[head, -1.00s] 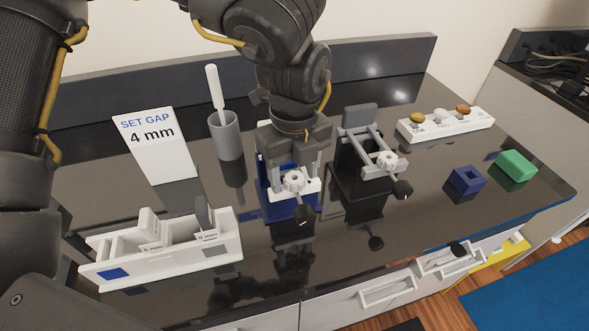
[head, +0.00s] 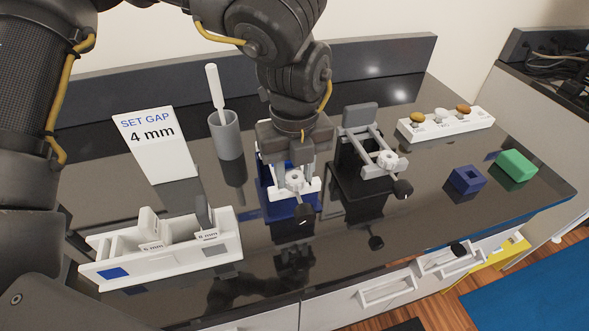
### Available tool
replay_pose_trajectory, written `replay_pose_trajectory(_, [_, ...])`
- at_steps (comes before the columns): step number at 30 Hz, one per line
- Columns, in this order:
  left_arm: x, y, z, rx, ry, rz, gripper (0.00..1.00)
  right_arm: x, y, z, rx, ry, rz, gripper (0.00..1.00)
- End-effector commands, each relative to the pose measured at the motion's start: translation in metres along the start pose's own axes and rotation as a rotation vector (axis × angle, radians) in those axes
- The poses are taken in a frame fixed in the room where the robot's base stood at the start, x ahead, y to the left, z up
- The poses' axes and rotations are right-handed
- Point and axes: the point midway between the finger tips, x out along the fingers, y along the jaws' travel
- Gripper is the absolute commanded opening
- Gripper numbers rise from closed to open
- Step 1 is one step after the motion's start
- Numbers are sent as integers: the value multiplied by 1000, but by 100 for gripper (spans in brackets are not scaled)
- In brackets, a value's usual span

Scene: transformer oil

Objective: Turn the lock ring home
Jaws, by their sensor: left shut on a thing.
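A fixture with a dark blue base (head: 277,209) and white front stands mid-bench. My right gripper is not in view.
A "SET GAP 4 mm" sign (head: 155,145) and a grey cup (head: 226,137) stand behind left. A white gauge rack (head: 165,250) is front left. A white button strip (head: 446,124), blue block (head: 467,180) and green block (head: 516,166) are right. The front-right bench is clear.

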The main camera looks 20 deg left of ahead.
Motion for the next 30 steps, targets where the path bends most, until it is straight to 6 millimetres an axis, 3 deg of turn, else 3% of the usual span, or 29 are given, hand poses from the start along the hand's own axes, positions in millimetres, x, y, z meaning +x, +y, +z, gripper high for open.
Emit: replay_pose_trajectory(30, [-1,0,0,956,1,-1,12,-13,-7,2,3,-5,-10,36])
